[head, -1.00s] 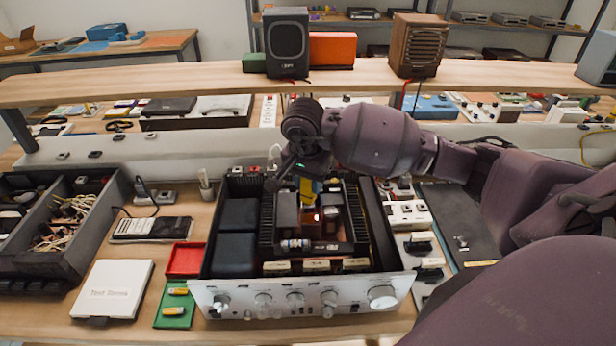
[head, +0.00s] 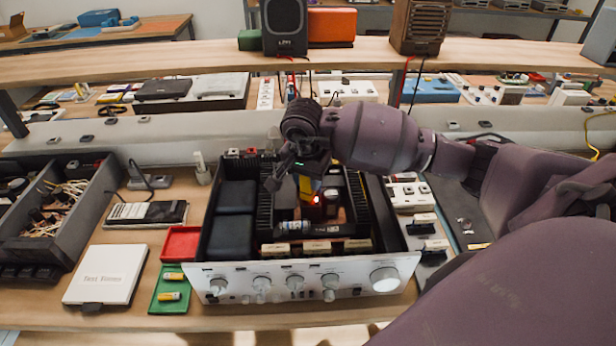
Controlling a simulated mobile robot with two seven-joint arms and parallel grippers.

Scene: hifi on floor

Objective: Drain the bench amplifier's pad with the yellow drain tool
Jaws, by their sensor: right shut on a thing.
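The bench amplifier (head: 300,278) stands open-topped on the bench, with its silver knob panel facing me. Inside are black heatsink fins, dark blocks and a brown area with a small red glow (head: 316,201). My right gripper (head: 297,172) is over the middle of the amplifier, shut on the yellow drain tool (head: 306,187). Only a short yellow part of the tool shows, pointing down beside the red glow. The tip is hidden among the parts, so I cannot tell whether it touches the pad. The pad itself is not clearly visible. My left gripper is not in view.
A red tray (head: 182,243) and a green tray (head: 168,306) with small yellow-ended parts lie left of the amplifier. A white box (head: 106,274), a meter (head: 146,214) and a cable bin (head: 55,215) are further left. White sockets (head: 408,193) stand close on the right. A shelf (head: 200,67) crosses behind.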

